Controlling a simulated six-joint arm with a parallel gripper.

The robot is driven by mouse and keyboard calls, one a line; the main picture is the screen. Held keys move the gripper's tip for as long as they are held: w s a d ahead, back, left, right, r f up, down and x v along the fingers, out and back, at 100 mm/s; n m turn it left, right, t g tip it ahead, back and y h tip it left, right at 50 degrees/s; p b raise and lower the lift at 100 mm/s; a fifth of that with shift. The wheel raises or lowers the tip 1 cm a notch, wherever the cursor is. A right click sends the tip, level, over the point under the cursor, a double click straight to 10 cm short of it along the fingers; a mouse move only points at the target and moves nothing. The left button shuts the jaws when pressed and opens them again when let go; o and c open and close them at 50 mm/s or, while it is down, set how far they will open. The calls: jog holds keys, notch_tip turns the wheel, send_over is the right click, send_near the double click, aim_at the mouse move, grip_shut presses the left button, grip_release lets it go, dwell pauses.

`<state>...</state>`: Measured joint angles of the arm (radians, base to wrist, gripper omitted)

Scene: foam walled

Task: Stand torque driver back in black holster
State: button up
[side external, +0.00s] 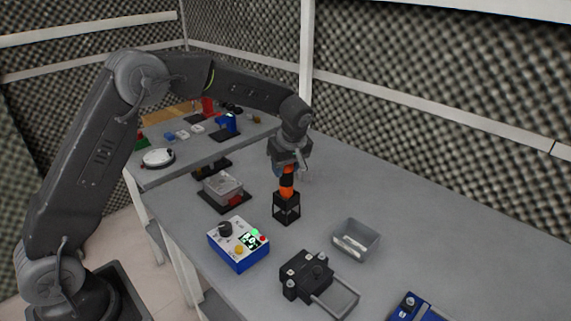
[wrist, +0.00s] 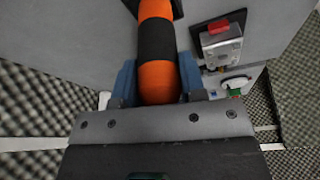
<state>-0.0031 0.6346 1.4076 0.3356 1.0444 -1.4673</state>
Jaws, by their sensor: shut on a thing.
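The torque driver (side external: 287,183), orange with black bands, is upright in the side view, its lower end at the top of the black holster (side external: 286,209). I cannot tell how deep it sits in the holster. My gripper (side external: 287,170) is above the holster, pointing down, shut around the upper part of the driver. In the wrist view the driver (wrist: 156,42) runs up from between the blue-grey fingers of my gripper (wrist: 157,80).
A blue and white control box (side external: 239,243) stands front left of the holster. A grey open bin (side external: 356,240) is to its right, and a black fixture (side external: 307,276) in front. A grey box on a dark base (side external: 223,188) is to the left. The table's right side is clear.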

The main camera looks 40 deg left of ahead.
jog(key=shift+f, duration=0.65)
jog(key=o, duration=1.1)
jog(key=shift+c, duration=0.2)
jog(key=v, duration=1.3)
jog(key=shift+d+r, duration=0.2)
jog(key=shift+r, duration=0.15)
jog(key=shift+s, duration=0.1)
jog(key=s+r+m+t, duration=0.1)
jog(key=s+r+m, duration=0.35)
jog(key=s, duration=0.35)
jog(key=s+f+m+t+h, duration=0.1)
jog(key=s+m, duration=0.4)
jog(key=s, duration=0.6)
jog(key=s+d+f+m+t+h, duration=0.1)
jog(key=s+m, duration=0.4)
jog(key=s, duration=0.6)
jog(key=shift+d+f+t+h, duration=0.2)
jog(key=shift+f+t+h, duration=0.45)
jog(key=shift+t, duration=0.25)
